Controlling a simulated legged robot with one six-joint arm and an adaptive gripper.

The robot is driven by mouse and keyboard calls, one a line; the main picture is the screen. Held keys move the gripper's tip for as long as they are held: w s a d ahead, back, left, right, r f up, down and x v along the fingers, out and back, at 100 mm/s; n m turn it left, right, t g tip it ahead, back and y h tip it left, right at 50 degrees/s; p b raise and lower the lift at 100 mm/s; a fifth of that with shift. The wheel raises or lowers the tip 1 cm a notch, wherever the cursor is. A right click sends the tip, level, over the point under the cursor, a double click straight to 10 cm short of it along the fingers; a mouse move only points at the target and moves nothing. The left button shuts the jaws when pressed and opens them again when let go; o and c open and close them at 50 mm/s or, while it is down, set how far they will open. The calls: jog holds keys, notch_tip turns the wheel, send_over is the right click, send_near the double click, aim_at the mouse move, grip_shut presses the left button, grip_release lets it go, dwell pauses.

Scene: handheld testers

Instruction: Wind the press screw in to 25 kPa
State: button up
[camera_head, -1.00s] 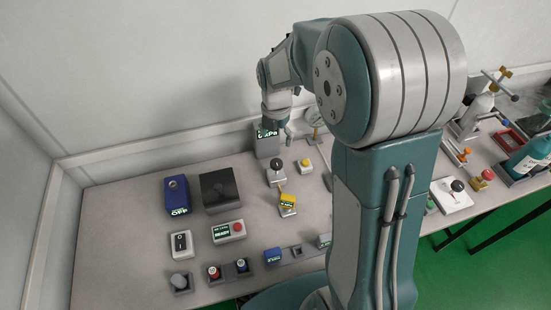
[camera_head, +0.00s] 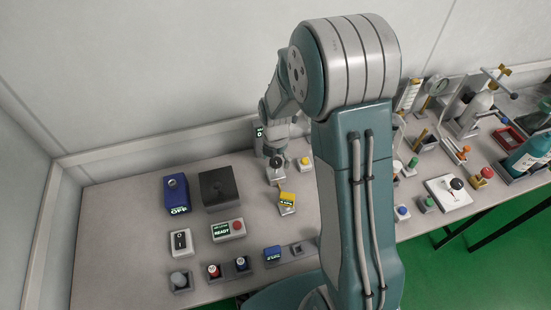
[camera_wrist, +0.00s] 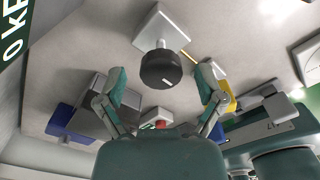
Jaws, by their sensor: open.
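The press screw shows in the wrist view as a round black knob (camera_wrist: 160,70) on a short shaft from a pale block (camera_wrist: 165,28). My open gripper (camera_wrist: 161,79) has one finger on each side of the knob, with a visible gap on both sides. In the head view the knob (camera_head: 277,160) sits just below my gripper, which partly covers that area. The pressure display (camera_wrist: 14,32) reads "0 kPa" at the left edge of the wrist view. In the head view only a sliver of the display (camera_head: 259,133) shows beside my wrist.
A yellow tester (camera_head: 287,199) and a yellow button (camera_head: 305,162) stand close to the knob. A black-topped box (camera_head: 220,190) and a blue "OFF" device (camera_head: 177,194) stand to the left. My arm hides part of the bench; several bottles and tools stand at the right.

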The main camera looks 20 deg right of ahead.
jog(key=c, duration=1.2)
jog(key=shift+o, duration=0.2)
jog(key=shift+m, duration=0.3)
